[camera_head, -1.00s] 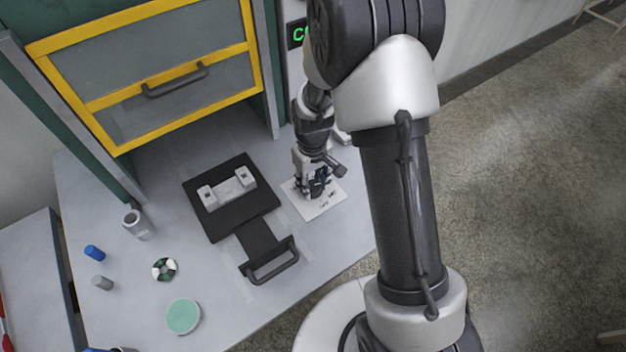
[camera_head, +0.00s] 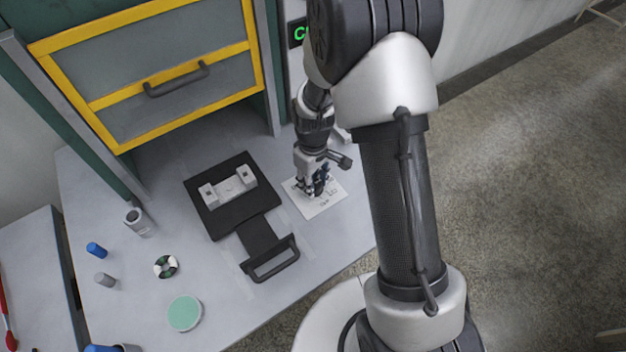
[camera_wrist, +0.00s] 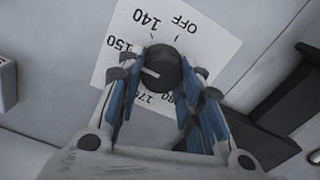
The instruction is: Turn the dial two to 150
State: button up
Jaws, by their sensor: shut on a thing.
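The black dial (camera_wrist: 157,68) stands on a white label plate (camera_wrist: 195,45) printed with OFF, 140, 150 and further numbers, partly hidden by the fingers. Its white pointer mark points left in the wrist view, to a spot between 150 and the partly covered 170s number. My gripper (camera_wrist: 160,70) is shut on the dial, one blue-padded finger on each side. In the head view my gripper (camera_head: 318,190) is down over the label plate (camera_head: 322,208), and the dial is hidden there by the fingers.
A black press-like fixture with a handle (camera_head: 270,258) lies left of the plate. A yellow-framed cabinet front (camera_head: 160,75) stands behind. Small cylinders, a ring (camera_head: 166,267) and a green disc (camera_head: 185,313) are on the left of the table (camera_head: 225,310).

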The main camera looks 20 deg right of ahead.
jog(key=o, duration=1.1)
jog(key=shift+c, duration=0.2)
notch_tip(320, 180, up, 12)
jog(key=s+r+m+t, duration=0.2)
jog(key=s+r+m, duration=0.1)
jog(key=s+r, duration=0.8)
jog(key=s+r+m+t, duration=0.2)
jog(key=s+r, duration=0.4)
jog(key=s, duration=0.5)
jog(key=shift+d+m+t, duration=0.25)
jog(key=shift+m+t, duration=0.05)
jog(key=shift+m, duration=0.5)
